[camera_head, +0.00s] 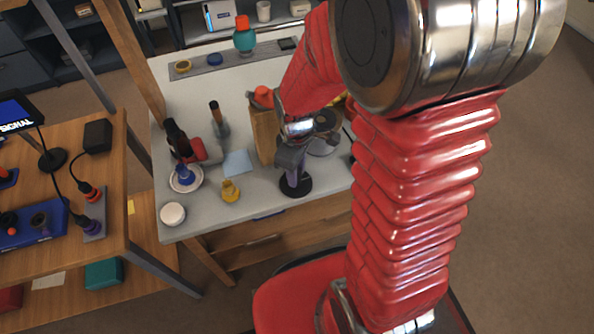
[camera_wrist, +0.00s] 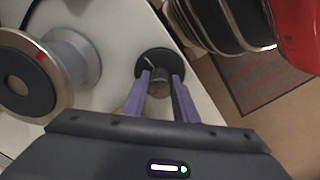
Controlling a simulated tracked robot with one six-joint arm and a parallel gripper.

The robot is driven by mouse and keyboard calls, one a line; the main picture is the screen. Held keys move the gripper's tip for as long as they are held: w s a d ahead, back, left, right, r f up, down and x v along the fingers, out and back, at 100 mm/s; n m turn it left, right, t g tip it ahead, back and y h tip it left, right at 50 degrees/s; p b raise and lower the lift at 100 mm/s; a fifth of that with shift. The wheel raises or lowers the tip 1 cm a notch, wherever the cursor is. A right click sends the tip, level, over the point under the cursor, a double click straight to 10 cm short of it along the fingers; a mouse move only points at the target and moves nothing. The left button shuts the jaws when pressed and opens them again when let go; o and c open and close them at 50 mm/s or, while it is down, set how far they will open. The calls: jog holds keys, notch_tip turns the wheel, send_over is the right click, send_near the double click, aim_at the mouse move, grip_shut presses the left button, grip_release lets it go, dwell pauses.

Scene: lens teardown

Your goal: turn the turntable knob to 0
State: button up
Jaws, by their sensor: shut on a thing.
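The knob is a small dark post (camera_wrist: 158,76) on a round black disc (camera_wrist: 157,61), with a thin pale mark at its upper left in the wrist view. I cannot read any scale or number by it. In the head view the black disc (camera_head: 303,188) lies near the front edge of the pale worktop. My gripper (camera_wrist: 163,82) points down at it, its two purple fingers on either side of the post and shut on it. In the head view my gripper (camera_head: 296,178) hides most of the knob.
A grey metal cylinder with a dark round top (camera_wrist: 60,70) stands close by, left in the wrist view.

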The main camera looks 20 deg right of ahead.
jog(key=shift+s+f, duration=0.1)
jog(key=shift+s, duration=0.1)
jog(key=o, duration=1.1)
jog(key=shift+w, duration=0.15)
jog(key=shift+c, duration=0.2)
notch_tip(320, 180, up, 14)
jog(key=shift+f+m, duration=0.1)
jog(key=shift+m, duration=0.2)
